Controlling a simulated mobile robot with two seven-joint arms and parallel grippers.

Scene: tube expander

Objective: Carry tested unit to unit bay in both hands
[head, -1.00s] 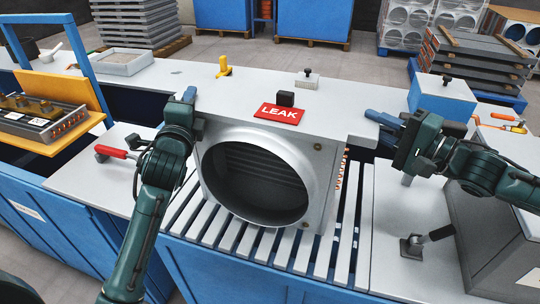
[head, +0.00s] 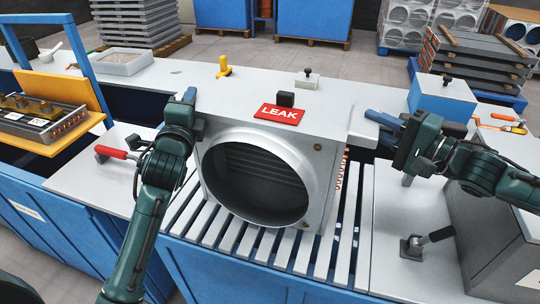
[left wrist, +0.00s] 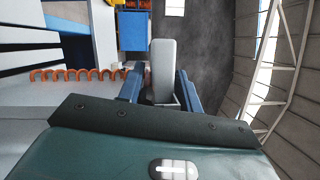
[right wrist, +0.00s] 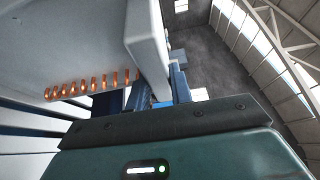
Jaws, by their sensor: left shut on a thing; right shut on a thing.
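The unit is a silver metal box (head: 327,170) with a wide round duct opening at its front, seen in the head view over a slatted rack (head: 230,236). I cannot tell whether it touches the slats. My left gripper (head: 188,97) is at its upper left side and my right gripper (head: 380,119) at its upper right side. In the left wrist view, the blue fingers (left wrist: 160,88) are shut on a grey flange (left wrist: 163,62). In the right wrist view, the fingers (right wrist: 158,88) close on a similar pale flange (right wrist: 149,45). Orange coil ends (right wrist: 90,86) show beside it.
A red LEAK sign (head: 279,115) and a black block (head: 285,99) are at the unit's top. A red-handled clamp (head: 113,153) is left, a black-handled one (head: 425,240) right. A blue box (head: 443,101) stands behind my right arm. A yellow tray (head: 45,125) is far left.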

